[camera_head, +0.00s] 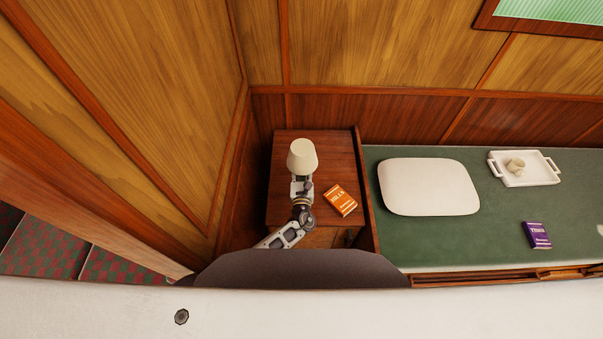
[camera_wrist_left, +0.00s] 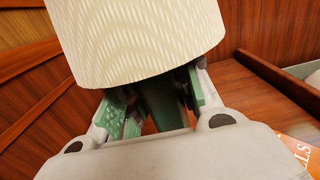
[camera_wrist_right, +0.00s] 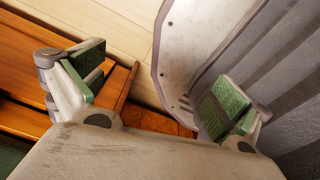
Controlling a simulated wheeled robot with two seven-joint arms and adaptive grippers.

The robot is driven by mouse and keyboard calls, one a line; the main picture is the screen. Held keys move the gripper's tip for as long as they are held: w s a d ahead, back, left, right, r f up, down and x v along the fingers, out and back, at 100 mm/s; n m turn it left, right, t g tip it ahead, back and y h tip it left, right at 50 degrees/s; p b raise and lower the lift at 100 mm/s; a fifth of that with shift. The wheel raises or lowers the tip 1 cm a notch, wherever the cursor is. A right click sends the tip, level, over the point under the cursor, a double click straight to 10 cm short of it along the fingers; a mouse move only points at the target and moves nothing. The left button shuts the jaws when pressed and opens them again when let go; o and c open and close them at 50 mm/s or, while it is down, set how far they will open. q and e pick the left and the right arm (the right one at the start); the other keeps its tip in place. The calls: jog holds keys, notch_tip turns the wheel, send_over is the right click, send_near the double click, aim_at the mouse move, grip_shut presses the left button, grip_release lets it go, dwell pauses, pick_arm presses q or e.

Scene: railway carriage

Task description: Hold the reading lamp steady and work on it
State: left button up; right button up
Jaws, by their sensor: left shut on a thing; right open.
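The reading lamp (camera_head: 302,155) stands on the small wooden bedside table (camera_head: 285,147), its cream shade uppermost. My left gripper (camera_head: 301,182) reaches in from the front and is shut on the lamp below the shade. In the left wrist view the ribbed shade (camera_wrist_left: 135,40) fills the upper middle, and the green stem (camera_wrist_left: 166,108) shows between the fingers; the lamp's foot is hidden. My right gripper (camera_wrist_right: 155,90) is open and empty in the right wrist view, low beside wooden slats and my own body. It does not show in the head view.
A raised wooden panel (camera_head: 366,190) divides the table from the green bunk (camera_head: 450,240). The bunk holds a white pillow (camera_head: 430,187), a tray (camera_head: 547,180) with a cup and a purple book (camera_head: 537,235).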

jog(key=shift+d+f, duration=0.1)
jog(key=shift+f, duration=0.1)
jog(key=shift+c, duration=0.3)
grip_shut()
dwell(0.7)
dwell(1.1)
